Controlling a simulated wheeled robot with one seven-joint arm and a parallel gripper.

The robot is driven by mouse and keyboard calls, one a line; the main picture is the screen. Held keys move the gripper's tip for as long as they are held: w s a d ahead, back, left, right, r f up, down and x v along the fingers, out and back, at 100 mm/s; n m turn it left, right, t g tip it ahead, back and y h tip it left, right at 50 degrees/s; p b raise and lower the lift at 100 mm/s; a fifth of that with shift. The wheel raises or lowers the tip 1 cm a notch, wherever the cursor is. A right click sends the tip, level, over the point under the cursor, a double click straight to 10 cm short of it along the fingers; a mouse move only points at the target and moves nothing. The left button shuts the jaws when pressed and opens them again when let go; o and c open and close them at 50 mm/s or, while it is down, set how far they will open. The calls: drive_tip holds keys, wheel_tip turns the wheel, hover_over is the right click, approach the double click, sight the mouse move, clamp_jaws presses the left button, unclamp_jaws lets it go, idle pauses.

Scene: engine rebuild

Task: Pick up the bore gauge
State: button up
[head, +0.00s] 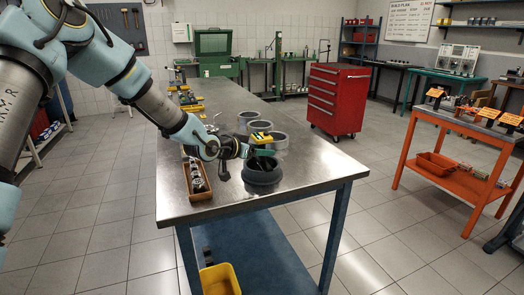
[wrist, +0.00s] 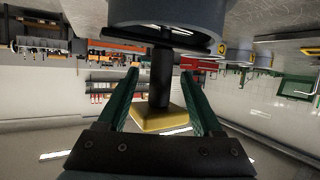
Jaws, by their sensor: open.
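The bore gauge (wrist: 160,88) has a black upright handle and a yellow square head. In the head view its yellow head (head: 262,138) shows just above my gripper (head: 264,153). Its lower end meets a dark grey round holder (head: 262,172) near the front end of the steel workbench. In the wrist view, which looks upside down, the holder (wrist: 168,12) fills the top. My gripper (wrist: 159,76) is open, with one green finger on each side of the black handle. Gaps show between handle and fingers. The gauge's lower tip is hidden.
The bench's right front corner is clear. A red tool cabinet (head: 336,98) stands beyond the bench.

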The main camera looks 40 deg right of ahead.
drive_tip(key=shift+d+f, duration=0.2)
drive_tip(key=shift+d, duration=0.25)
clamp_jaws()
drive_tip(key=shift+w+r, duration=0.1)
idle(1.0)
